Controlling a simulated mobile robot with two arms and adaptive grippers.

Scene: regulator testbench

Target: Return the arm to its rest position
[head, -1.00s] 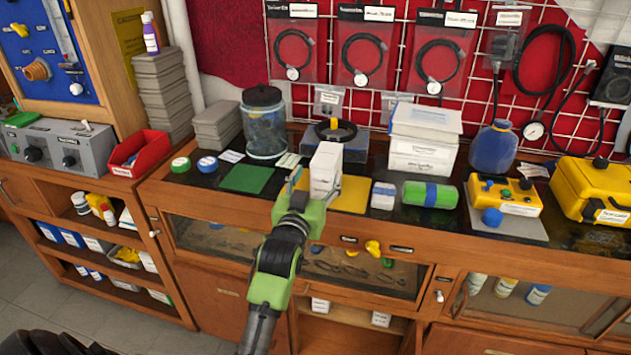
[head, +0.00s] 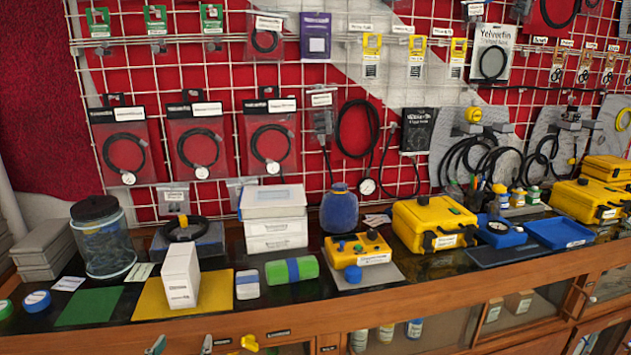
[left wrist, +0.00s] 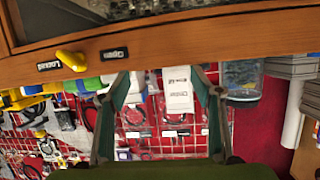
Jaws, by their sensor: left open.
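My left gripper (head: 181,345) shows only its fingertips at the bottom edge of the head view. It is open and empty, below and in front of a white box (head: 181,277). The box stands upright on a yellow mat (head: 214,293) on the dark counter. In the left wrist view, which is upside down, the spread fingers (left wrist: 161,77) frame the white box (left wrist: 178,92) beyond them, with a gap. The rest of my left arm is hidden in the head view. My right gripper is not in view.
The wooden counter front (head: 330,313) with a yellow knob (head: 250,343) is close to the gripper. A lidded jar (head: 102,238), a green roll (head: 291,271) and yellow cases (head: 435,228) stand on the counter. Bagged hoses hang on the rear grid.

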